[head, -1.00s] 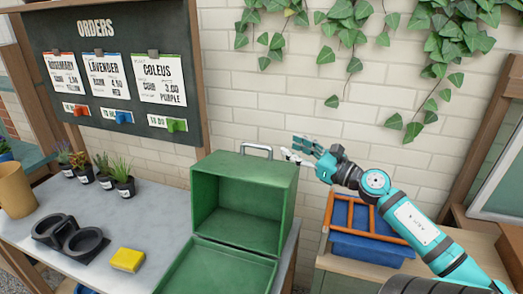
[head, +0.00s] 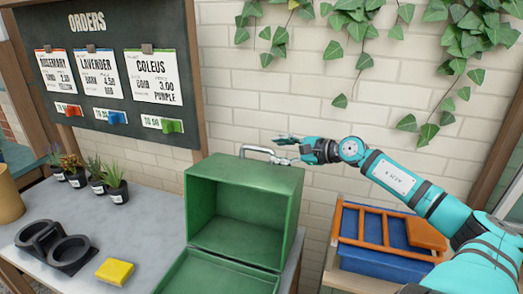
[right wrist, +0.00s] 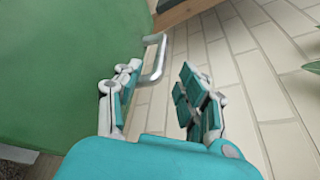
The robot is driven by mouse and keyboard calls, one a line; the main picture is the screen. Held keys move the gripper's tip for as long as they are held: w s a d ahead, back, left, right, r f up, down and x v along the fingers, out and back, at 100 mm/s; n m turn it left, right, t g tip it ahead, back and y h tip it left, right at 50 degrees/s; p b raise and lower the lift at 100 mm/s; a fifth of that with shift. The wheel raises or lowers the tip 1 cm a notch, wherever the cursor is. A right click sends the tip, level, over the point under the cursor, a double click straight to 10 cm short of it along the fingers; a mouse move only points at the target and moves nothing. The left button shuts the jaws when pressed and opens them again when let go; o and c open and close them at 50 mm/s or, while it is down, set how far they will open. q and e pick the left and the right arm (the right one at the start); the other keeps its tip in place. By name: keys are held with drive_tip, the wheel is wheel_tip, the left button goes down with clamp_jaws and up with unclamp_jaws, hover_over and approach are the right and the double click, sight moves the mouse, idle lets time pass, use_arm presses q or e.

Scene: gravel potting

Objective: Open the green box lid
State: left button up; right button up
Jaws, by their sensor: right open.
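The green box (head: 250,190) stands on the table in the head view, with its dark green inside showing through the open front. A green panel (head: 215,275) lies folded down in front of it. A grey metal handle (head: 262,153) sticks up at the top back edge of the box. My right gripper (head: 284,148) is open at the handle's right end. In the right wrist view my right gripper (right wrist: 160,82) has its fingers spread, with the handle (right wrist: 157,58) just beyond and between them, beside the green box wall (right wrist: 70,70). My left gripper is not in view.
A yellow sponge-like block (head: 115,271), a black double cup holder (head: 57,246) and several potted plants (head: 114,182) stand on the table at the left. A blue crate with an orange rack (head: 375,238) is at the right. A brick wall (head: 250,95) rises behind.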

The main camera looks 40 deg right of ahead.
sight(268, 149)
drive_tip(key=x, duration=0.5)
drive_tip(key=shift+w+d+r+p, duration=0.1)
drive_tip(key=shift+w+d+p, duration=0.05)
drive_tip(key=shift+p, duration=0.25)
drive_tip(key=shift+x, duration=0.9)
clamp_jaws()
